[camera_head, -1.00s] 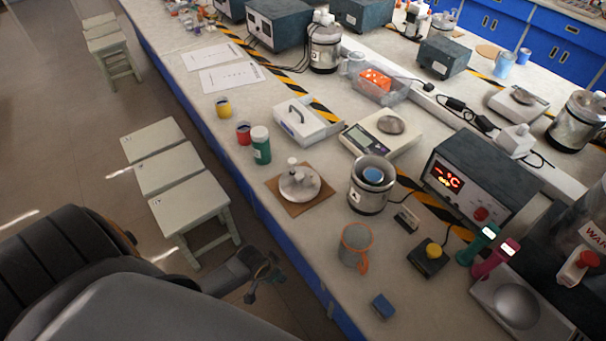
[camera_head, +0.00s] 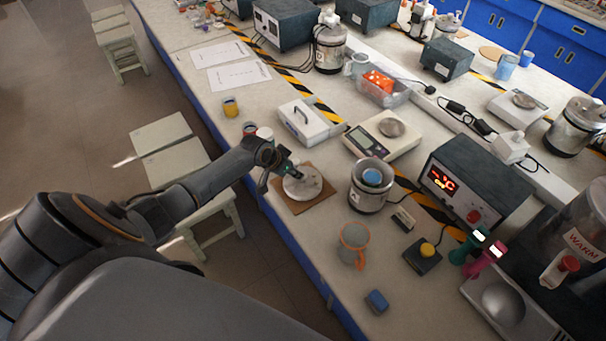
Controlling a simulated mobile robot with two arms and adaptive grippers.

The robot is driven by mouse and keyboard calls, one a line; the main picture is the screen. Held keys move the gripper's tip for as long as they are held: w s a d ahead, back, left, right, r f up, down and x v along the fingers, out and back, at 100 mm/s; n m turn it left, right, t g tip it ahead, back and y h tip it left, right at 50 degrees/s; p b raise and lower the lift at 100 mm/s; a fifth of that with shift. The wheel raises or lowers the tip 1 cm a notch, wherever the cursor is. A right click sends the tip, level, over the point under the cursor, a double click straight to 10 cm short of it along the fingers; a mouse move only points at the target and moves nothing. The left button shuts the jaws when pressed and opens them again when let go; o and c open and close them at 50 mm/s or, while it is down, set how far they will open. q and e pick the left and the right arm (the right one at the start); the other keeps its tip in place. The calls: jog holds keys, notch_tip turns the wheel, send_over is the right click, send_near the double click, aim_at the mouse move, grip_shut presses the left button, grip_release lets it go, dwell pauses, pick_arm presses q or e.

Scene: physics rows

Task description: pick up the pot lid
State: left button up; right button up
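The pot lid (camera_head: 304,184) is a round, light metallic disc lying on a brown square board (camera_head: 289,206) near the bench's front edge. Its knob is hidden behind my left gripper (camera_head: 279,178). My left arm reaches in from the left, and the gripper is at the lid's left side, over the knob area. The fingers are small and dark here, and I cannot tell whether they are open or closed, or touching the knob. A metal pot (camera_head: 369,190) with a blue item inside stands to the right of the lid. My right gripper is not in view.
A white handled box (camera_head: 304,124) and a scale (camera_head: 376,142) are behind. Stools (camera_head: 168,160) stand left of the bench.

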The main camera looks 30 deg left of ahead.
aim_at(303, 180)
pick_arm(q)
jog(key=shift+w+f, duration=0.4)
jog(key=shift+f, duration=0.2)
jog(key=b+x, duration=0.4)
jog(key=x, duration=0.1)
jog(key=shift+s+d+f+b, duration=0.1)
jog(key=shift+b, duration=0.3)
jog(key=shift+f, duration=0.2)
jog(key=shift+r, duration=0.2)
jog(key=shift+c, duration=0.6)
grip_shut()
